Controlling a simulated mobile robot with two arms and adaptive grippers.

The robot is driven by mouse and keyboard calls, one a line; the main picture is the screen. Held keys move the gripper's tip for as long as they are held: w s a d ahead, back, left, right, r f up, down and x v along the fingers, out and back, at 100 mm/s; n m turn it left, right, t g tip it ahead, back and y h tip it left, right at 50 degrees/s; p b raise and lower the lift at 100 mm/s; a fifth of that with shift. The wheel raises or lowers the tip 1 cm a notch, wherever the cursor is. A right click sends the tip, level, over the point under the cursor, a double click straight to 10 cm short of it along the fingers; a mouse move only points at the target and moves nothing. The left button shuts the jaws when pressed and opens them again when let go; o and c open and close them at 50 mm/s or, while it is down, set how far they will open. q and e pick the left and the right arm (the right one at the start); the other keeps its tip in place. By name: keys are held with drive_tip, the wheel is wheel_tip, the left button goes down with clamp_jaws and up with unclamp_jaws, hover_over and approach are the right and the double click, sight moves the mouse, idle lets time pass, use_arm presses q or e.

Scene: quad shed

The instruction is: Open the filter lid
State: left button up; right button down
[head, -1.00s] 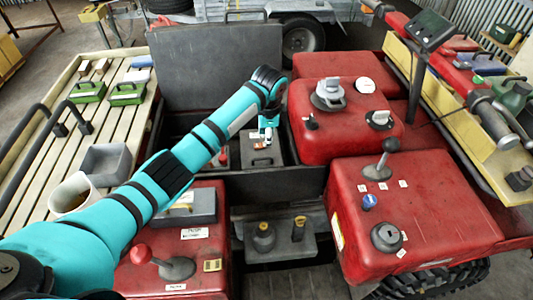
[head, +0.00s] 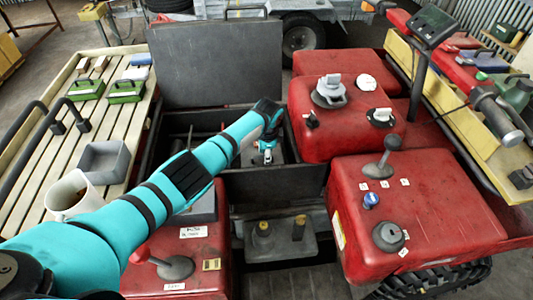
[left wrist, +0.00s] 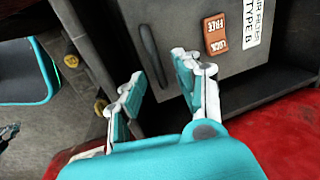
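In the head view my left gripper (head: 266,154) is over the bay and hides much of the lid. My right gripper is not in view.
A dark cover (head: 215,72) stands upright behind the bay. Red housings (head: 345,115) border the bay on the right. A slatted bench (head: 110,125) at left holds green boxes, a grey tray (head: 103,162) and a mug (head: 72,195).

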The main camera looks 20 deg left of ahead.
use_arm(q)
drive_tip(key=shift+c, duration=0.3)
clamp_jaws()
drive_tip(key=shift+r, duration=0.1)
